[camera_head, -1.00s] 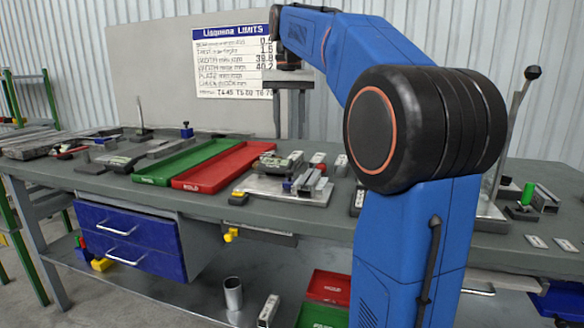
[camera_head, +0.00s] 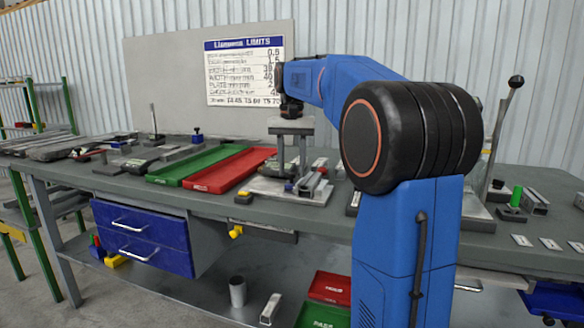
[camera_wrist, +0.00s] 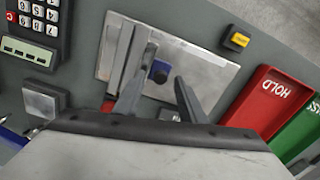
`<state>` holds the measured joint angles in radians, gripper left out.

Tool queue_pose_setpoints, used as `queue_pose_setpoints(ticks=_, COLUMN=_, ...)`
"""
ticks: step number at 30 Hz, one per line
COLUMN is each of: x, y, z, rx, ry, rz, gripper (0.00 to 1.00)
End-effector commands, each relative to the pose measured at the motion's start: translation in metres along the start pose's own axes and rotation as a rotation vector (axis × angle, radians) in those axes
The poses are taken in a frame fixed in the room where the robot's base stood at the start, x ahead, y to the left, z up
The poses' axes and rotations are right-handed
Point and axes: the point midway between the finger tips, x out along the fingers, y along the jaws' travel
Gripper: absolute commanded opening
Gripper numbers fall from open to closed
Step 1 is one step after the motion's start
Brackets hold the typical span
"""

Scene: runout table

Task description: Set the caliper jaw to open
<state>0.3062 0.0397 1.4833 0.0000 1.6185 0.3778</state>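The light metal fixture plate (camera_head: 262,190) on the bench carries metal rails and a small blue knob; I take this for the caliper fixture. In the wrist view, the plate (camera_wrist: 205,75) lies below my gripper, with parallel rails (camera_wrist: 118,50) on its left part and the blue knob (camera_wrist: 160,72) near its middle. My gripper (camera_head: 292,172) points down over the plate. In the wrist view, its two dark fingers (camera_wrist: 163,68) are apart, with the knob showing between them. I cannot tell their height above it. The jaw's position is unclear, partly hidden by the left finger.
A red HOLD tray (camera_head: 192,186) and a green tray (camera_head: 155,180) lie left of the fixture. A yellow button (camera_wrist: 238,40) sits near the plate. A keypad device (camera_wrist: 35,25) and a grey block (camera_wrist: 45,100) lie on its other side. A tall lever (camera_head: 497,130) stands at the right.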

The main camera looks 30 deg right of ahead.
Motion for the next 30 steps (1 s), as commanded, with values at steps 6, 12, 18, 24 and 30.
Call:
queue_pose_setpoints(ticks=6, x=0.000, y=0.000, z=0.000, rx=0.000, ry=0.000, rz=0.000, gripper=0.00)
queue_pose_setpoints(ticks=12, x=0.000, y=-0.002, z=0.000, rx=-0.001, ry=0.000, rz=0.000, gripper=0.00)
queue_pose_setpoints(ticks=18, x=0.000, y=-0.026, z=-0.006, rx=-0.004, ry=-0.001, rz=0.000, gripper=0.00)
queue_pose_setpoints(ticks=24, x=0.000, y=-0.059, z=-0.014, rx=-0.003, ry=0.001, rz=0.000, gripper=0.00)
queue_pose_setpoints(ticks=30, x=-0.001, y=-0.064, z=-0.015, rx=-0.001, ry=0.002, rz=-0.002, gripper=0.00)
